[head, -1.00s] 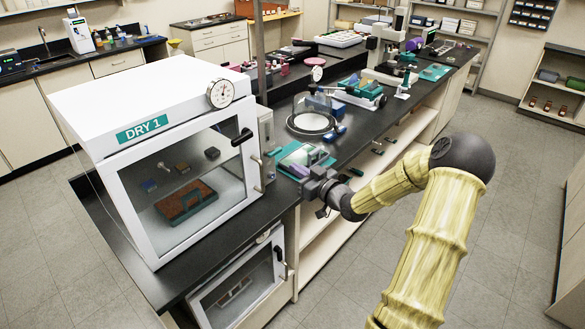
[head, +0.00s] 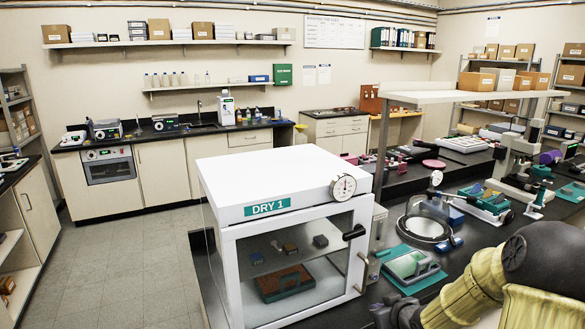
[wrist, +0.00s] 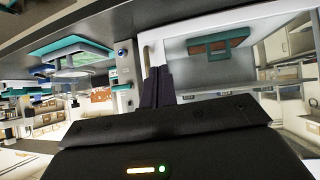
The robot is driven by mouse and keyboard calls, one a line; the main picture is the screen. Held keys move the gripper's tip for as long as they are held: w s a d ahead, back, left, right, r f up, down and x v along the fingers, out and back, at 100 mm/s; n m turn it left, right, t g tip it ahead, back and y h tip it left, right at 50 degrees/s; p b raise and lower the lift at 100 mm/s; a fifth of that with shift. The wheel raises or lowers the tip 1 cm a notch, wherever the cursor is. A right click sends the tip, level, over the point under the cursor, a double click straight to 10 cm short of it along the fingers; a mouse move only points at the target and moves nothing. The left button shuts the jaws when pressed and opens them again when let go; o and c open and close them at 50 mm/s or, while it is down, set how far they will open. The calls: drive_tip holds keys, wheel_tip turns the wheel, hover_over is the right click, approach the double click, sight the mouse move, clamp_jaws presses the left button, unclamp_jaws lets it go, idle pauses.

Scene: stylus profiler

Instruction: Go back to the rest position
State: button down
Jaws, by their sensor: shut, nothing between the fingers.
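My gripper (head: 396,312) shows at the bottom edge of the head view, partly cut off, at the right front of the white DRY 1 cabinet (head: 228,185). In the wrist view its two dark fingers (wrist: 157,84) are together with nothing between them. They appear in front of the cabinet's white frame (wrist: 156,52); I cannot tell how close they are. My yellow forearm and dark elbow fill the lower right of the head view.
The cabinet's glass door is closed, with a rust-coloured tray (head: 286,283) inside. A teal mat with a tray (head: 411,264) lies right of it, near my gripper. A round glass-topped stage (head: 424,228) and other instruments stand behind. Open floor (head: 120,255) lies left.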

drive_tip(key=s+a+r+m+g+h, duration=0.1)
drive_tip(key=s+a+m+g, duration=0.1)
drive_tip(key=s, duration=0.9)
drive_tip(key=s+a+r+m+g+h, duration=0.1)
drive_tip(key=s+a+g, duration=0.4)
drive_tip(key=s, duration=0.6)
drive_tip(key=shift+s+a+r+m+g+h, duration=0.3)
drive_tip(key=shift+a+r+m+h, duration=0.1)
drive_tip(key=shift+r, duration=0.4)
